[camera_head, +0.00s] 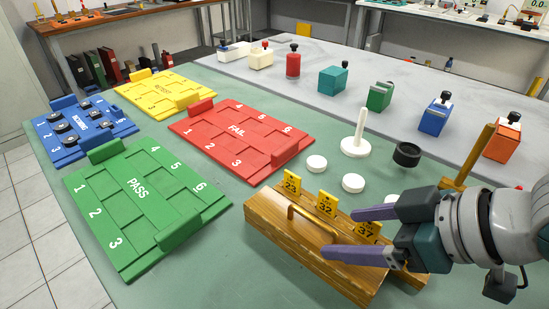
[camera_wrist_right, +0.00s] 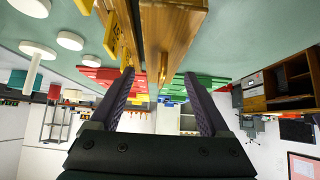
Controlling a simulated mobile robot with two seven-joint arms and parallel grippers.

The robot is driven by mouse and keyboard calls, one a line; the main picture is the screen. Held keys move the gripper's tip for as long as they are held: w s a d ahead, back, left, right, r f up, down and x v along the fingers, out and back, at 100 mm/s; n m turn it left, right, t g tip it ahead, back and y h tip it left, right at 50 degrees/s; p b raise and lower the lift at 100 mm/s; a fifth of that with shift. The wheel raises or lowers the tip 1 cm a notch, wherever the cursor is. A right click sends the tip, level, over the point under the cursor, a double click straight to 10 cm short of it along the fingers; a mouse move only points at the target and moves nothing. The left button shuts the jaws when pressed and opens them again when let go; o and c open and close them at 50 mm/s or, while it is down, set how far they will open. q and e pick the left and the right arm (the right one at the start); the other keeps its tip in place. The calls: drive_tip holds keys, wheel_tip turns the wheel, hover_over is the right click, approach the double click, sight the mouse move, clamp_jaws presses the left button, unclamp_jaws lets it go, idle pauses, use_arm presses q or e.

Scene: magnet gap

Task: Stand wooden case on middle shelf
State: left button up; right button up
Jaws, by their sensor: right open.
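In the right wrist view, which is upside down, the case (camera_wrist_right: 180,30) and handle (camera_wrist_right: 163,70) appear between the open fingers (camera_wrist_right: 158,74); I see no firm contact. My left gripper is not in view.
Green PASS (camera_head: 135,188), red FAIL (camera_head: 236,130), yellow (camera_head: 160,90) and blue (camera_head: 78,150) trays lie at left. White discs, a white post (camera_head: 357,140) and a black ring (camera_head: 407,154) stand beyond the case. Several coloured blocks line the grey strip behind.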

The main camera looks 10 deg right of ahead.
sight(335, 235)
drive_tip(key=b+x, duration=0.1)
drive_tip(key=x, duration=0.2)
drive_tip(key=shift+a+f, duration=0.2)
drive_tip(key=shift+f, duration=0.1)
drive_tip(key=b+x, duration=0.2)
drive_tip(key=x, duration=0.3)
drive_tip(key=shift+a, duration=0.15)
drive_tip(key=shift+w, duration=0.1)
clamp_jaws()
